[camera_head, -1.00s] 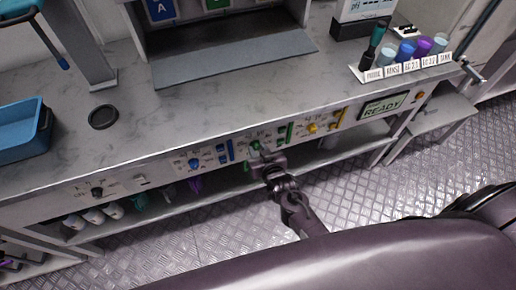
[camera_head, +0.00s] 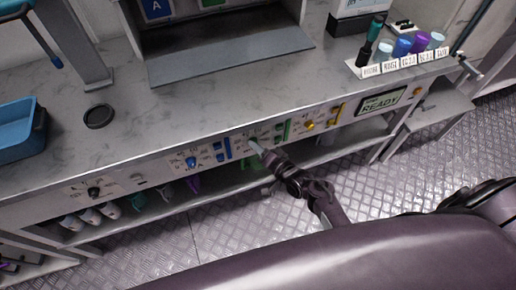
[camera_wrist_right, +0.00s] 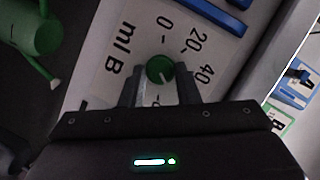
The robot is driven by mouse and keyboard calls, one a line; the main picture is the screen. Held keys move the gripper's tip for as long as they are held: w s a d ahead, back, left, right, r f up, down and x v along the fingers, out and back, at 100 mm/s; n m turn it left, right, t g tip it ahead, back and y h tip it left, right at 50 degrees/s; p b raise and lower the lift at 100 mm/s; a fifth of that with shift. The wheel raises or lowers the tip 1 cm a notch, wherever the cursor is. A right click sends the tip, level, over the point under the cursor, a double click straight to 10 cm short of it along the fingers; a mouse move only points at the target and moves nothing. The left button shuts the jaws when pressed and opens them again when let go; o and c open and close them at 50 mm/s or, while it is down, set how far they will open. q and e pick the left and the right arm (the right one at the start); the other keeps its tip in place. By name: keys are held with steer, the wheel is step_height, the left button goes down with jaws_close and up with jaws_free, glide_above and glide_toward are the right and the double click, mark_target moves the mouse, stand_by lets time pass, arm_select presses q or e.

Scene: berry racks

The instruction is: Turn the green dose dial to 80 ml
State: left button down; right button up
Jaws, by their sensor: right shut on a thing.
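The green dose dial (camera_wrist_right: 159,69) sits on the white panel marked "ml B" in the right wrist view. Its pale pointer line is partly visible, pointing towards the lower part of the picture. The marks 0, 20 and 40 show beside it; other marks are hidden by my gripper. My right gripper (camera_wrist_right: 159,88) is shut on the dial, one finger on each side. In the head view my right gripper (camera_head: 254,147) is at the front panel and covers the dial. My left gripper is out of view.
A blue dial (camera_head: 191,162) is left of my gripper and a yellow dial (camera_head: 309,125) is right of it. The READY screen (camera_head: 380,102) is further right. A green object (camera_wrist_right: 36,27) hangs below the panel. The bench top (camera_head: 200,110) above is mostly clear.

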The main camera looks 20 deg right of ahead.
steer(key=shift+d+f+m+t+y+b, duration=0.1)
steer(key=shift+m+t+y+b, duration=0.35)
steer(key=shift+m, duration=0.8)
steer(key=shift+f+m+t+y+b, duration=0.1)
steer(key=shift+m+t+y+b, duration=0.35)
steer(key=shift+m, duration=0.8)
steer(key=o, duration=1)
steer(key=shift+w, duration=0.1)
steer(key=shift+c, duration=0.2)
steer(key=v, duration=0.7)
steer(key=shift+s, duration=0.35)
